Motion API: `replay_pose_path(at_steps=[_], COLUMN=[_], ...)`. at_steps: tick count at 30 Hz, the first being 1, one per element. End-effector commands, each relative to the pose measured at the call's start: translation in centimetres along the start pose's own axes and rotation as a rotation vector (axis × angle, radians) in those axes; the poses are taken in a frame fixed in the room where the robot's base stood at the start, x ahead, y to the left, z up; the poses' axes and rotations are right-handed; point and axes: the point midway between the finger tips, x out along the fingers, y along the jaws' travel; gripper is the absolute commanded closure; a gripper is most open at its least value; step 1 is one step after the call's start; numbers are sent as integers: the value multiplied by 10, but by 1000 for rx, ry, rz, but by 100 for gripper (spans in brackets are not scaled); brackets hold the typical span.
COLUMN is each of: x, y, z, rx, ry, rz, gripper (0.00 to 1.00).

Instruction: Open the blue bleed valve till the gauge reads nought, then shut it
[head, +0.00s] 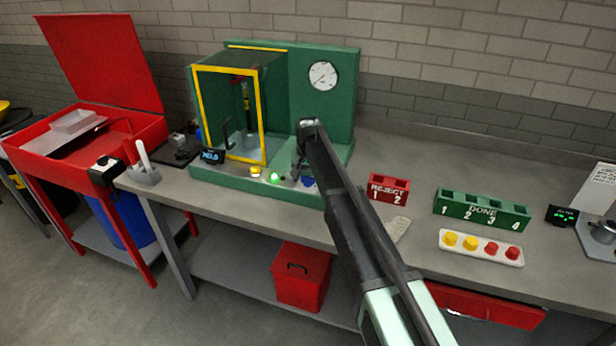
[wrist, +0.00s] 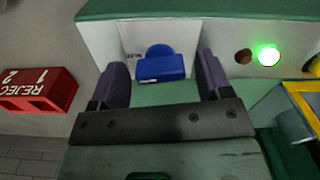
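The blue bleed valve (wrist: 160,66) sits on a pale plate at the front of the green test stand, and part of it shows beside my arm in the head view (head: 308,182). My gripper (wrist: 162,60) is open, with one purple-grey finger on each side of the valve handle and a gap on both sides. In the head view my gripper (head: 297,172) is mostly hidden by my arm. The round white gauge (head: 323,75) is on the stand's green back panel. Its needle is too small to read surely.
A yellow-framed guard (head: 228,112) stands on the left of the green stand (head: 342,115). A green lamp (head: 274,178) glows at its front. The red reject rack (head: 389,188), green done rack (head: 482,210) and a white tray (head: 457,250) with coloured caps lie to the right.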

Motion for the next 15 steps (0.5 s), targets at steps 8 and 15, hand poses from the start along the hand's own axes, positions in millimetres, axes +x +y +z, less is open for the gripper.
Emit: replay_pose_path(at_steps=[8,15], x=[-1,-35], y=[0,0], z=[0,0], rx=[0,0], ry=[1,1], rz=[0,0], gripper=[26,26])
